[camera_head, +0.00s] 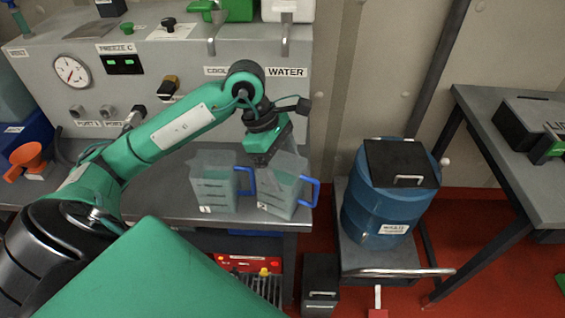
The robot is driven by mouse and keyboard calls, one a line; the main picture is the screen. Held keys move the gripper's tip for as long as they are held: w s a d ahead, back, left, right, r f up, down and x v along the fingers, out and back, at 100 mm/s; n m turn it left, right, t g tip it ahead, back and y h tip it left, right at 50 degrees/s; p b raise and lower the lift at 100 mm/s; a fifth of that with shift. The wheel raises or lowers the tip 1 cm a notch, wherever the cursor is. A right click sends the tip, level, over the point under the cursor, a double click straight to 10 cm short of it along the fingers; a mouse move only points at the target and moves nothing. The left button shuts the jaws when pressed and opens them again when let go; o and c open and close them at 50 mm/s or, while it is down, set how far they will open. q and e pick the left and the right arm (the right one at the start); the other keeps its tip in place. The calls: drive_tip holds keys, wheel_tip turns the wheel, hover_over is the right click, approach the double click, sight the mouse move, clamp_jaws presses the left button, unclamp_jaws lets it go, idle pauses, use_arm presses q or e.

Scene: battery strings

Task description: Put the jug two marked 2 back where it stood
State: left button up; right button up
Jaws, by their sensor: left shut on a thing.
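Two clear jugs with blue handles are at the front right of the grey bench. The right jug (283,187) is tilted, with its handle to the right, at the bench's right end. Its small tag cannot be read for certain; I take it as jug two. My left gripper (261,158) is shut at this jug's upper left rim, its fingers partly hidden. Whether the jug's base touches the bench I cannot tell. The left jug (212,183) stands upright close beside it, its handle near the held jug. My right gripper is not in view.
The bench (165,208) carries a grey panel (210,100) with gauge, taps and a WATER label behind the jugs. A blue drum (385,210) with a black lid stands right of the bench, across a gap.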

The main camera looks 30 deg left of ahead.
use_arm(q)
drive_tip(key=o, duration=1.9)
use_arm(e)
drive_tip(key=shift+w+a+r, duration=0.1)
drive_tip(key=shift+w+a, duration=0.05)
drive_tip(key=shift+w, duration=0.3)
use_arm(q)
drive_tip(key=b+v, duration=0.1)
drive_tip(key=v, duration=1.1)
drive_tip(key=shift+r, duration=0.15)
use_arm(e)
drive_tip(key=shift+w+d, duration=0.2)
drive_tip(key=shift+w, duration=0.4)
use_arm(q)
drive_tip(key=shift+d, duration=0.1)
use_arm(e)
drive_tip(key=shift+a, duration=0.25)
